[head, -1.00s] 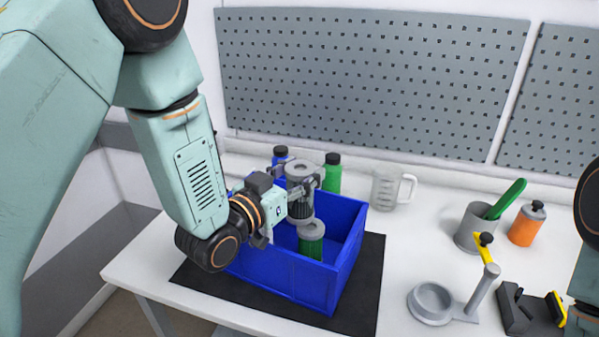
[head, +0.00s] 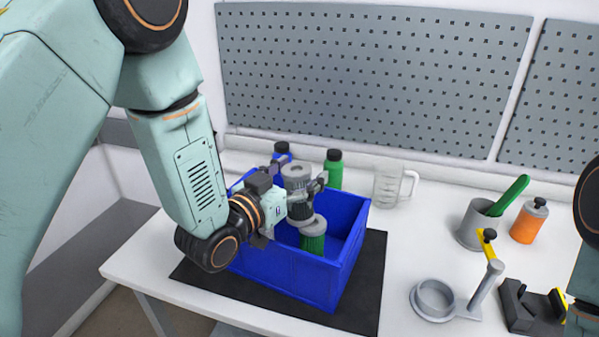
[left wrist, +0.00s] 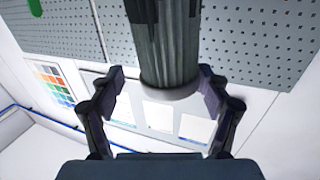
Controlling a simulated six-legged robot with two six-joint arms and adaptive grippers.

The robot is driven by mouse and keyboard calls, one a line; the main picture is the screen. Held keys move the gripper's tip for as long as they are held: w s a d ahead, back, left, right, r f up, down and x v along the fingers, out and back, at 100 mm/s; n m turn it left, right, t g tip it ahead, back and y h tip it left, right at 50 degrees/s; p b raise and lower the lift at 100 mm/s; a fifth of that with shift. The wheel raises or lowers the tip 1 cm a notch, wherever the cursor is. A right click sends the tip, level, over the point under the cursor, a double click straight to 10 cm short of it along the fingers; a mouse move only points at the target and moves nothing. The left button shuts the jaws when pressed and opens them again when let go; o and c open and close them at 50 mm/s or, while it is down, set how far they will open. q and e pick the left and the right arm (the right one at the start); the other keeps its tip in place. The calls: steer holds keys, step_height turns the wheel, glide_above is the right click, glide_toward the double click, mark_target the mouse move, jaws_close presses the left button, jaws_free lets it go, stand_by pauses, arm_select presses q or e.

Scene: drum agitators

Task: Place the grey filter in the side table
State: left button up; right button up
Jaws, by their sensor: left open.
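The grey filter (head: 301,210), a dark pleated cylinder with light grey end rings, is upright over the blue bin, behind the green filter (head: 313,240). Whether its lower end rests on anything cannot be told. My left gripper (head: 299,180) is open, with its fingers spread on either side of the grey filter's upper part. In the left wrist view the grey filter (left wrist: 166,50) reaches down from the top edge between the parted fingers (left wrist: 163,95). My right gripper is not in view. No separate side table can be made out.
The blue bin (head: 290,278) stands on a black mat (head: 358,300) on the white table. Blue and green bottles (head: 334,172) and a clear jug (head: 392,185) stand behind it. A grey cup (head: 474,228), an orange bottle (head: 529,222) and a ring-shaped holder (head: 434,301) are at right.

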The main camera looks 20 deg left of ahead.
arm_select(q)
steer(key=shift+d+r+p, duration=0.2)
steer(key=shift+r+p, duration=0.15)
steer(key=shift+r, duration=0.1)
steer(key=shift+r+p, duration=0.35)
steer(key=shift+r, duration=0.05)
steer(key=p+v, duration=0.1)
steer(key=v, duration=1.1)
steer(key=shift+f, duration=0.2)
